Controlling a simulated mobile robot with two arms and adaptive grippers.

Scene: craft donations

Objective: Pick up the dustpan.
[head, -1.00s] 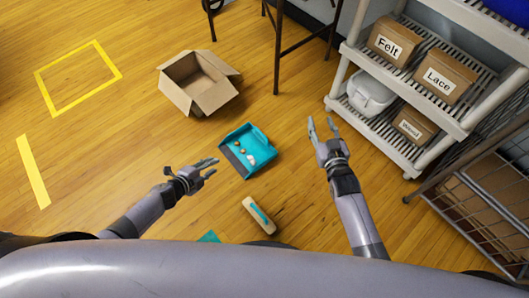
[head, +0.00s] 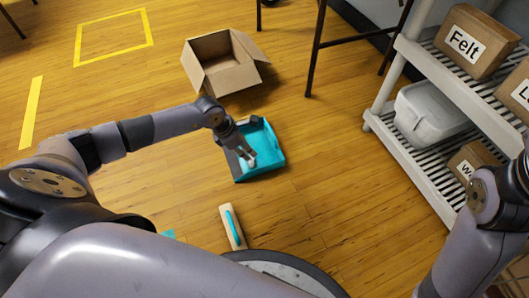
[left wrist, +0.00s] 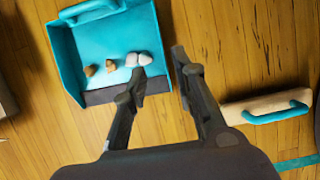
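The teal dustpan (head: 274,160) lies on the wooden floor, partly hidden by my left arm in the head view. In the left wrist view the dustpan (left wrist: 85,45) shows its teal handle at the top, a dark front lip, and small brown and white bits inside. My left gripper (head: 248,158) is above the dustpan's near-left part in the head view. In the left wrist view the gripper (left wrist: 158,64) is open, its fingers apart near the pan's lip corner. Contact cannot be told. My right arm shows at the right edge, its gripper out of view.
A wooden brush (head: 228,229) with a teal handle lies near my base. An open cardboard box (head: 228,72) stands beyond the dustpan. A white shelf (head: 410,160) with labelled boxes is at the right. Yellow tape marks the clear floor at left.

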